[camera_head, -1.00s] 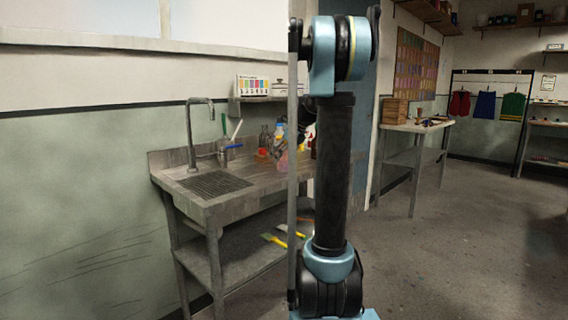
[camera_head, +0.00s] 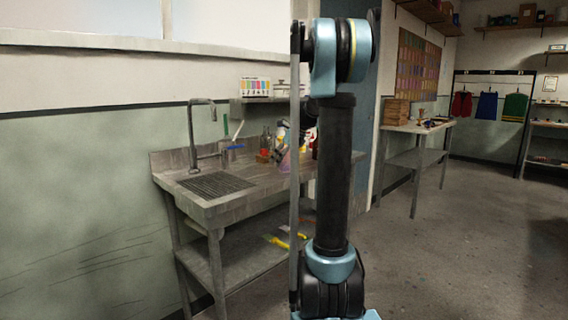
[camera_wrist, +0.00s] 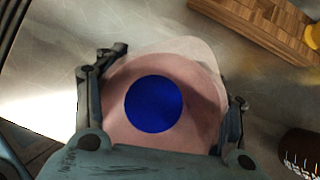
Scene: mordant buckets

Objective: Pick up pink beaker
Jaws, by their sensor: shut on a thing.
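The pink beaker (camera_wrist: 200,60) is a translucent pink vessel. In the wrist view it fills the space between the two fingers of my gripper (camera_wrist: 178,82), one finger on each side of it. A round blue disc (camera_wrist: 153,104) shows in the middle of the beaker. My gripper is shut on the beaker. In the head view a small pink patch of the beaker (camera_head: 285,162) shows just left of my arm, over the right part of the bench; the arm hides most of that area. I cannot tell whether its base touches the bench.
The grey sink bench (camera_head: 225,203) stands against the wall, with a tall faucet (camera_head: 192,135) at its left. Bottles (camera_head: 266,139) stand close to the beaker. In the wrist view a wooden block (camera_wrist: 265,22) lies at top right and a dark brown round container (camera_wrist: 301,150) at lower right.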

